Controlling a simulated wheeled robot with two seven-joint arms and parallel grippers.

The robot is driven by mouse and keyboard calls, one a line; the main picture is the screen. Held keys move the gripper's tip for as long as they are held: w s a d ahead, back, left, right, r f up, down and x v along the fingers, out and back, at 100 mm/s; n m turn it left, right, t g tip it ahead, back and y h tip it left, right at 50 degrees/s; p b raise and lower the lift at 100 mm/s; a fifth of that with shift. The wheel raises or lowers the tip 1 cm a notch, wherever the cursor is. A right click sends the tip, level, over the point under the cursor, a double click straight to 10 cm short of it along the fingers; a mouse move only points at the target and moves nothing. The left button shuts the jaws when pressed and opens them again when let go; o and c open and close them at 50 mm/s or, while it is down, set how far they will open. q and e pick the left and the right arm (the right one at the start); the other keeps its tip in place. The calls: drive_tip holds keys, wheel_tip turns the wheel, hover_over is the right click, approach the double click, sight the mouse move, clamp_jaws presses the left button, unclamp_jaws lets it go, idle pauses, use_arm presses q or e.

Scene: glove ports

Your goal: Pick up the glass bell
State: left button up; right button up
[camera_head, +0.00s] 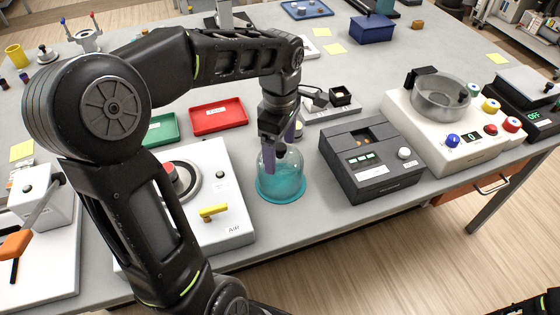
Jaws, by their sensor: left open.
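The glass bell (290,181) is a clear, teal-tinted dome with a dark knob on top. It stands upright on a teal round base near the front edge of the grey table. My left gripper (282,150) is at the top of the bell, pointing down, with its fingers around or beside the knob. One purple finger pad shows in front of the dome. The gripper is open. Whether the fingers touch the knob or glass, I cannot tell. My right gripper is not visible; only a dark piece shows at the bottom right corner.
A dark grey device (372,163) stands close right of the bell, and a white box with a yellow lever (212,212) close left. Red (219,116) and green (161,130) trays lie behind. A white machine with a metal bowl (440,97) stands farther right.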

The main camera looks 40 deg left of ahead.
use_arm(q)
drive_tip(key=shift+c, duration=0.3)
drive_tip(key=shift+s, duration=0.1)
drive_tip(key=c, duration=1.3)
drive_tip(key=shift+f, duration=0.1)
clamp_jaws()
